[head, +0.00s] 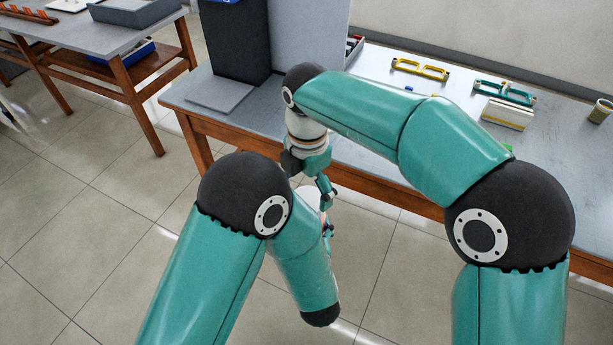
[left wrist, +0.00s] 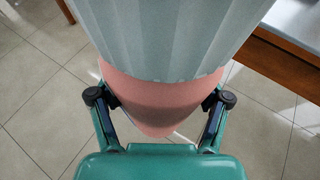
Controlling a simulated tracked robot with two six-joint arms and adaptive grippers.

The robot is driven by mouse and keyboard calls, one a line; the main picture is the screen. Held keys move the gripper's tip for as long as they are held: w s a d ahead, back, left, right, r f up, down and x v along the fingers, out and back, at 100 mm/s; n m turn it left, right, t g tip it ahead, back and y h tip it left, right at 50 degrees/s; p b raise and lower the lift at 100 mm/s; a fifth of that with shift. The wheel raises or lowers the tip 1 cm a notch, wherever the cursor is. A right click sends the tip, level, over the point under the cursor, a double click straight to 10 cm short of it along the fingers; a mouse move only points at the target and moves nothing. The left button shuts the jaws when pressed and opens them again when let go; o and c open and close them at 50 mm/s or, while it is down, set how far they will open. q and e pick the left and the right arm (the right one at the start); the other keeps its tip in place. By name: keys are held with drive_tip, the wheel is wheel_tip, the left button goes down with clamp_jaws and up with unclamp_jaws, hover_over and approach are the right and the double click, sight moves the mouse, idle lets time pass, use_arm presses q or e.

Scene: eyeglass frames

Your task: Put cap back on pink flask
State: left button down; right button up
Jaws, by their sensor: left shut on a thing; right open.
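My left gripper (left wrist: 161,100) is shut on a pink flask (left wrist: 155,115), with one finger on each side in the left wrist view. A large pale grey, ribbed part (left wrist: 180,35) covers the flask's upper part there; I cannot tell whether it is the cap seated on it. In the head view, a white piece (head: 308,199) and a bit of pink (head: 324,229) show behind my left forearm, which hides most of the flask and left gripper. My right gripper (head: 322,190) points down, open, close to the white piece. Whether it touches is unclear.
The grey table (head: 375,155) with a wooden edge stands beyond my arms. It bears yellow glasses frames (head: 420,69), teal frames (head: 504,93), a cream box (head: 507,114) and a cup (head: 600,111). A dark case (head: 233,45) stands at its left. Tiled floor lies below.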

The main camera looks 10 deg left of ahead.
sight(323, 219)
drive_tip(key=shift+f, duration=2.55)
drive_tip(key=shift+c, duration=0.3)
drive_tip(key=c, duration=1.1)
drive_tip(key=m, duration=0.3)
drive_tip(key=o, duration=1.2)
drive_tip(key=shift+o, duration=0.2)
